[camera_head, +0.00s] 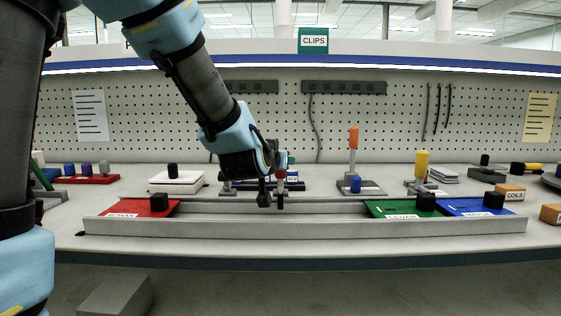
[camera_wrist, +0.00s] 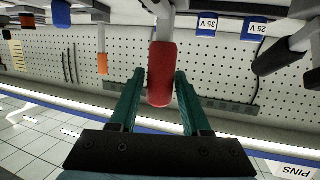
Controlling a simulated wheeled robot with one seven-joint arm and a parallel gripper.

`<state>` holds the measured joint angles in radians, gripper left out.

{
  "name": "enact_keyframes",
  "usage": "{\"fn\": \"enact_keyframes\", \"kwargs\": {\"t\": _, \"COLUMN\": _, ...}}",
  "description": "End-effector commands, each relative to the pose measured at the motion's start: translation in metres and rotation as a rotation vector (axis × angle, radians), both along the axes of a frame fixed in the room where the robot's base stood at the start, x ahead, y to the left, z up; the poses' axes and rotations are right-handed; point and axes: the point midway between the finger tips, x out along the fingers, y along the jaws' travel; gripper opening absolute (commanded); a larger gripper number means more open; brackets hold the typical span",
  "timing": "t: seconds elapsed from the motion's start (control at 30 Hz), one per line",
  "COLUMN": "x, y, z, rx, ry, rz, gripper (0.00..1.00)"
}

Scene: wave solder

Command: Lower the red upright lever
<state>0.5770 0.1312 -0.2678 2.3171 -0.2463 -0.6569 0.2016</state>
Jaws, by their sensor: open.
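The red lever (camera_wrist: 161,75) has a red cylindrical grip on a grey stem. In the wrist view, which looks upside down, the grip lies between the two teal fingers of my gripper (camera_wrist: 160,82). The fingers are open, with a visible gap on each side of the grip. In the head view my gripper (camera_head: 286,159) is at the back of the bench, left of the orange-handled lever. Only a small red part of the lever (camera_head: 281,173) shows there; my wrist and gripper hide much of its surroundings.
An upright orange-handled lever (camera_head: 353,139) and a yellow-handled one (camera_head: 422,163) stand to the right. A grey rail (camera_head: 300,229) with red (camera_head: 125,209), green (camera_head: 390,208) and blue (camera_head: 465,206) panels runs along the front. A pegboard (camera_head: 350,115) stands behind.

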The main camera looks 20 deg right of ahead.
Motion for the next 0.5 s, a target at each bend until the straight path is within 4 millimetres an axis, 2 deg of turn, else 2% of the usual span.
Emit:
{"fn": "enact_keyframes", "kwargs": {"t": 0.03, "x": 0.0001, "y": -0.0001, "z": 0.0001, "rx": 0.000, "ry": 0.000, "rz": 0.000, "gripper": 0.54}}
{"fn": "enact_keyframes", "kwargs": {"t": 0.13, "x": 0.0002, "y": -0.0002, "z": 0.0001, "rx": 0.000, "ry": 0.000, "rz": 0.000, "gripper": 0.65}}
{"fn": "enact_keyframes", "kwargs": {"t": 0.17, "x": 0.0002, "y": -0.0002, "z": 0.0002, "rx": -0.001, "ry": 0.001, "rz": 0.000, "gripper": 0.66}}
{"fn": "enact_keyframes", "kwargs": {"t": 0.5, "x": -0.0043, "y": 0.0036, "z": 0.0026, "rx": -0.001, "ry": -0.002, "rz": 0.000, "gripper": 0.66}}
